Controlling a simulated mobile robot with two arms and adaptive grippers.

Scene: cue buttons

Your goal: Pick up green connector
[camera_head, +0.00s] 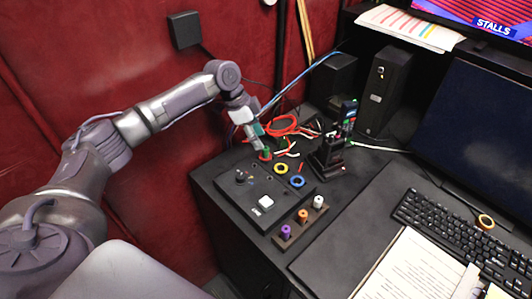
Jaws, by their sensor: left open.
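My left gripper (260,144) reaches in from the left and points down over the back of the black desk. It is open. A small green piece (266,150), which looks like the green connector, is right at its fingertips, just above a red part. It is too small to tell whether the fingers touch it or stand around it. My right gripper is not in view.
A black box with a white button (265,202) is in front. A rack (290,238) holds purple, orange and white pieces. Red cables (285,123) and a dark stand (328,155) are to the right.

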